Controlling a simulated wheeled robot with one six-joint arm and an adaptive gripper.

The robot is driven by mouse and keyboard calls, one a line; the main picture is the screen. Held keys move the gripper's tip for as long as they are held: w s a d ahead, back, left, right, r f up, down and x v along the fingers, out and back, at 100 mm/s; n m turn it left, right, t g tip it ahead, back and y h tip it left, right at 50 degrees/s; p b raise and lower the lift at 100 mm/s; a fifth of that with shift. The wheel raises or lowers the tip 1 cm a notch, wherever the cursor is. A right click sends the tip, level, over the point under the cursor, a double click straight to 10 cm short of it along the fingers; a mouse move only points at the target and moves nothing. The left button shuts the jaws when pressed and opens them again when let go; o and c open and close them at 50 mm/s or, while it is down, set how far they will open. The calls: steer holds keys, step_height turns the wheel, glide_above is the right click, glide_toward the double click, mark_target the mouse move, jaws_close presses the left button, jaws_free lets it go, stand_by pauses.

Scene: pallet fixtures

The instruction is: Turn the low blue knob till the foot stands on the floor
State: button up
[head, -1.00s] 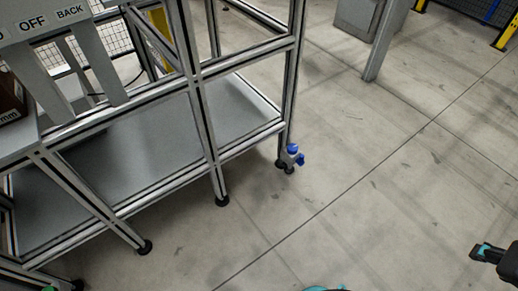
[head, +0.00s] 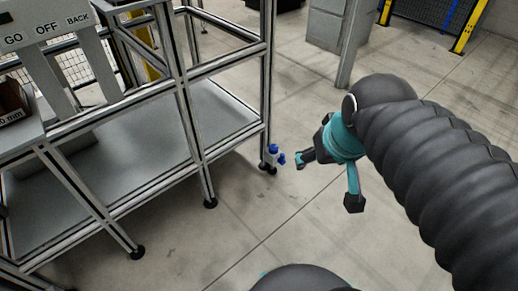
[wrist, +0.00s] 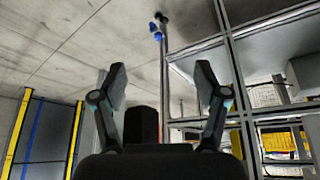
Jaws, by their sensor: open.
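The low blue knob (head: 275,154) is on a grey bracket at the bottom of the frame's corner post, just above the floor. A dark foot (head: 268,170) shows below it; I cannot tell whether it touches the floor. My gripper (head: 329,180) is open and empty, to the right of the knob and apart from it. In the wrist view, the blue knob (wrist: 156,31) is near the top, beyond the open fingers of my gripper (wrist: 160,84), and the scene appears upside down.
The aluminium frame (head: 190,120) with a grey lower shelf (head: 135,140) fills the left. Its other legs stand on dark feet (head: 210,202). A sign panel with GO, OFF and BACK (head: 45,28) is at upper left. Bare concrete floor (head: 240,235) lies in front. A grey post (head: 348,45) stands behind.

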steer(key=w+n+g+b, duration=0.1)
steer(key=w+n, duration=0.2)
steer(key=w, duration=1.1)
steer(key=n+g+y+b, duration=0.3)
steer(key=n+y, duration=0.1)
steer(key=n, duration=0.6)
glide_above(274, 147)
steer(key=s+d, duration=0.2)
steer(key=d, duration=0.3)
step_height(274, 147, down, 36)
steer(key=b+x, duration=0.1)
steer(key=x, duration=1.3)
steer(key=shift+d, duration=0.1)
steer(key=c, duration=1.2)
steer(key=shift+o, duration=0.2)
